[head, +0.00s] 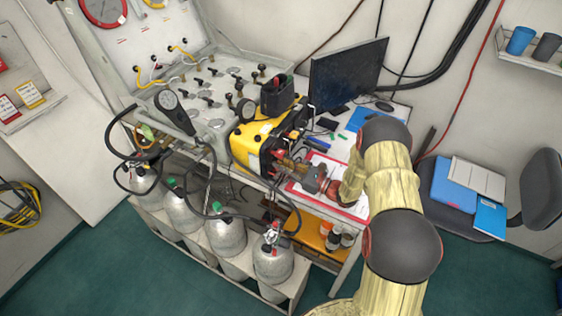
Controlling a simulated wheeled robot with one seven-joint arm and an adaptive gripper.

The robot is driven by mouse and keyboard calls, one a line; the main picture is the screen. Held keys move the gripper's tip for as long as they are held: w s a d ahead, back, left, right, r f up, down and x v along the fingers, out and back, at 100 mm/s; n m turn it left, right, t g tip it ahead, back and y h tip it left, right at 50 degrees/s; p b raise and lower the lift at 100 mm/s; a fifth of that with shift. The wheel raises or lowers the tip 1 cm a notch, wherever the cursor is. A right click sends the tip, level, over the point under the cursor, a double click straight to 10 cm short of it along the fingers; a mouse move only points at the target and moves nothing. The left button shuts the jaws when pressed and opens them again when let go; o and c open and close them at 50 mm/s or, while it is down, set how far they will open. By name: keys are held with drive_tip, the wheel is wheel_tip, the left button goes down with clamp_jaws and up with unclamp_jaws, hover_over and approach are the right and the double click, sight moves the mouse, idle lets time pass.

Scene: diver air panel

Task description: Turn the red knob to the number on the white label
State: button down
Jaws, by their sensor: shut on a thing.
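A yellow unit (247,142) with a dark front face stands at the right end of the panel bench. My gripper (284,163) reaches in from the right and its fingertips are at that front face, shut on a small part there. I take this part to be the red knob, but the fingers hide it and its setting cannot be read. No number on a white label can be read in this view.
A grey air panel (205,100) with gauges and hoses lies left of the unit. A monitor (345,72) stands behind on the desk. A red-edged clipboard (352,208) lies below my wrist. Several grey cylinders (226,235) stand under the bench, with hoses looping in front.

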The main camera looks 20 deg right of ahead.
drive_tip(key=shift+f+m+p, duration=0.1)
drive_tip(key=shift+m+p, duration=0.6)
drive_tip(key=shift+m, duration=1)
drive_tip(key=shift+s, duration=0.1)
drive_tip(key=c, duration=2)
unclamp_jaws()
drive_tip(key=shift+o, duration=0.2)
drive_tip(key=shift+d, duration=0.1)
drive_tip(key=v, duration=1.1)
drive_tip(key=shift+s+d, duration=0.15)
drive_tip(key=shift+s, duration=0.2)
